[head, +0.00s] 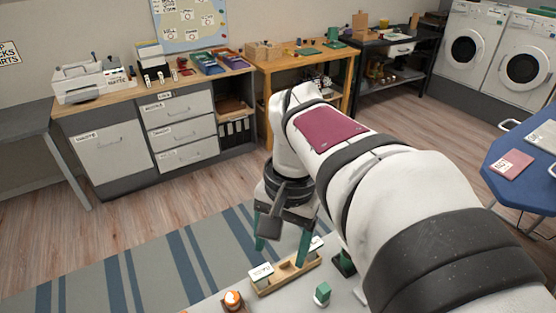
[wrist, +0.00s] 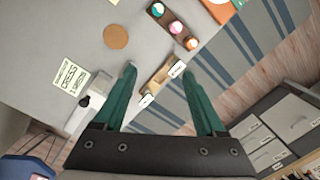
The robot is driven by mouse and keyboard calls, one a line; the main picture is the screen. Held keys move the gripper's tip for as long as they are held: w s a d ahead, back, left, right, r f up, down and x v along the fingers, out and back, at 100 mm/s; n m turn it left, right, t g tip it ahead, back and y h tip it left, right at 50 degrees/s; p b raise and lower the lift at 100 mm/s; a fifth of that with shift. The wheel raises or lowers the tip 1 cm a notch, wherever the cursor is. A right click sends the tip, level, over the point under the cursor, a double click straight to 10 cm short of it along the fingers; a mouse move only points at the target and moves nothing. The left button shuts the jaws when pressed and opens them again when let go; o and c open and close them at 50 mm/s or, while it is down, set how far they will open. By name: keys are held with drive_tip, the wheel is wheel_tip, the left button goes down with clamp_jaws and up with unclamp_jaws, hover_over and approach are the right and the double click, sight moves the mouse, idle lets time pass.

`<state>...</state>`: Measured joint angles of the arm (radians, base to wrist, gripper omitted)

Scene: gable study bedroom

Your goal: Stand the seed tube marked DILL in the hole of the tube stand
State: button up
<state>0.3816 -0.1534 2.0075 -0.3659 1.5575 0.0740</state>
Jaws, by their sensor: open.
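My gripper (head: 281,257) is open, its two green fingers pointing down over the pale tabletop. In the wrist view its fingers (wrist: 160,66) are apart with a long wooden tray (wrist: 158,82) seen between them, below. The tray (head: 291,277) bears white labels at both ends, too small to read. A dark wooden holder (wrist: 158,10) in the wrist view carries round pieces with green-and-white, pink and orange tops. I cannot make out the word DILL on anything, nor tell which piece is the tube or the stand.
A CRESS card (wrist: 69,80) and a round brown disc (wrist: 116,36) lie on the tabletop. Beyond the table is a striped rug (head: 150,275).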

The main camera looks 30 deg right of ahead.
drive_tip(key=w+d+r+m+h, duration=0.2)
drive_tip(key=d+m, duration=0.5)
drive_tip(key=d, duration=1.7)
drive_tip(key=shift+y, duration=0.5)
drive_tip(key=f, duration=0.5)
drive_tip(key=w+f, duration=0.1)
drive_tip(key=f, duration=0.9)
drive_tip(key=shift+w+a+f, duration=0.1)
drive_tip(key=shift+w+f, duration=0.1)
drive_tip(key=shift+f, duration=0.15)
clamp_jaws()
